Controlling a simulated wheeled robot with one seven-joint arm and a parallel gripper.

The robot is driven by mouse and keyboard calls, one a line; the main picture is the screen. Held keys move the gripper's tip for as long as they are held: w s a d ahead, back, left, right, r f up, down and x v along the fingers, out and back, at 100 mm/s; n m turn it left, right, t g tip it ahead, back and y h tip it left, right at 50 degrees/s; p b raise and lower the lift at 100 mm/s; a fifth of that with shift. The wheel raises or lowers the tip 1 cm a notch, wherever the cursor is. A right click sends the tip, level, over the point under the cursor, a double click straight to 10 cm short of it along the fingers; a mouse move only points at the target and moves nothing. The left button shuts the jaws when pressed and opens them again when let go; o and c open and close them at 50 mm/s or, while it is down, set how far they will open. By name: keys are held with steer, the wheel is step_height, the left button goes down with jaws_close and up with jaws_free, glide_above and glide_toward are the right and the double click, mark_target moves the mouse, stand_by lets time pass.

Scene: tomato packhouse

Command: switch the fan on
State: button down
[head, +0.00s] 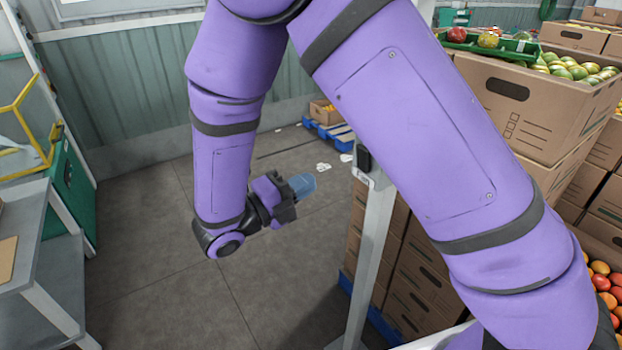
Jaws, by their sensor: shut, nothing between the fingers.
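No fan can be made out in this view. A pale grey upright post (372,235) stands right of my gripper, with a small dark box (363,157) near its top; I cannot tell whether the box is a switch. My gripper (288,196) hangs in the middle, left of the post and apart from it in the picture. It is shut and empty. A bluish, see-through rounded shape (303,184) shows at its tip; I cannot tell what it is. My purple arm hides much of the middle and right.
Stacked cardboard cartons (530,105) with fruit fill the right side, close to my arm. A grey table (25,245) and a yellow frame (35,115) stand at the left. A blue pallet (330,130) with a carton lies by the far wall. The floor (150,240) at left centre is clear.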

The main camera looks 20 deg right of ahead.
mark_target(360, 153)
steer(key=x, duration=1.1)
steer(key=shift+w+d+r, duration=0.1)
steer(key=shift+d, duration=0.25)
